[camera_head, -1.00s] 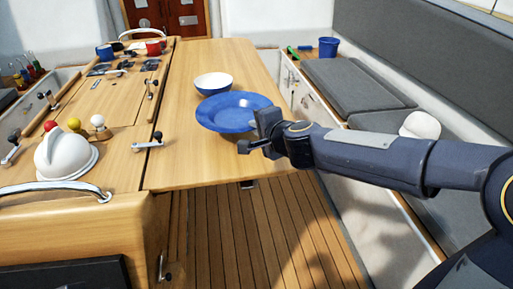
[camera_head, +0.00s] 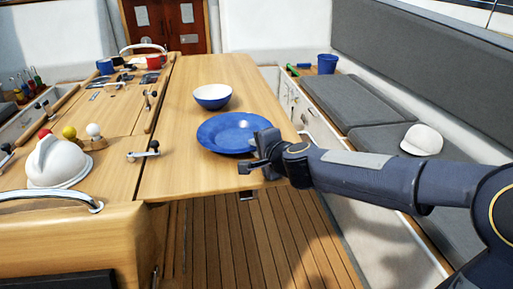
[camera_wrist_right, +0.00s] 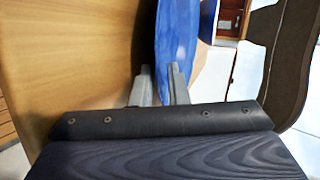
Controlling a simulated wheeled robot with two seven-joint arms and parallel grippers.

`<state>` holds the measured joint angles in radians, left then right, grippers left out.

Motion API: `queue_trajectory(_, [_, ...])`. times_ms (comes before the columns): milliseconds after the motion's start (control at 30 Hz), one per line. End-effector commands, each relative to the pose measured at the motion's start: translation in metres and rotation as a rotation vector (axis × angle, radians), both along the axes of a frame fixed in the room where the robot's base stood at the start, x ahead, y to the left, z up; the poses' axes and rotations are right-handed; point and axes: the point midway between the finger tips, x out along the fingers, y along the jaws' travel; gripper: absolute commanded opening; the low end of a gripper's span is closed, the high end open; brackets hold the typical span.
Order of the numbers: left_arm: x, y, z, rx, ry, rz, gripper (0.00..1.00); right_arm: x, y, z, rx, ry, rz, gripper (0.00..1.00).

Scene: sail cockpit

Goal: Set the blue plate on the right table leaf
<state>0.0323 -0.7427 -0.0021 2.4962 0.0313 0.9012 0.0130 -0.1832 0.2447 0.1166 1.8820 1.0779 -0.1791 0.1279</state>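The blue plate (camera_head: 226,133) is level over the right table leaf (camera_head: 185,165), close to its right edge. I cannot tell whether it touches the wood or hangs just above it. My right gripper (camera_head: 262,152) is at the plate's near right rim. In the right wrist view, the fingers (camera_wrist_right: 160,88) close around the rim of the plate (camera_wrist_right: 176,35), with the table wood on the left. The fingertip contact is partly hidden. My left gripper is not in view.
A blue and white bowl (camera_head: 212,97) stands on the leaf just behind the plate. Metal latches (camera_head: 144,152) and a white dome (camera_head: 58,163) are on the left. A grey bench (camera_head: 350,105) with a white cap (camera_head: 421,139) runs along the right. The leaf's near left part is clear.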

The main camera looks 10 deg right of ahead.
Motion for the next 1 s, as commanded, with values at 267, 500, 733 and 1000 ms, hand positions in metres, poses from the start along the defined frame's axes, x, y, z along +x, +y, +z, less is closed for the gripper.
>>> queue_trajectory(267, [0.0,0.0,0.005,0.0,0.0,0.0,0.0,-0.011,-0.004,0.008,0.0,-0.001,-0.001,0.14])
queue_trajectory(500, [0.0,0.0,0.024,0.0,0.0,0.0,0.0,-0.055,-0.017,0.03,0.0,-0.003,-0.002,0.14])
queue_trajectory(733, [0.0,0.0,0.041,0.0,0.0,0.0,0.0,-0.092,-0.028,0.045,0.0,-0.002,-0.001,0.14])
queue_trajectory(1000, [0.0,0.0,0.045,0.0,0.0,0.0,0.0,-0.107,-0.032,0.047,0.0,0.0,0.0,0.14])
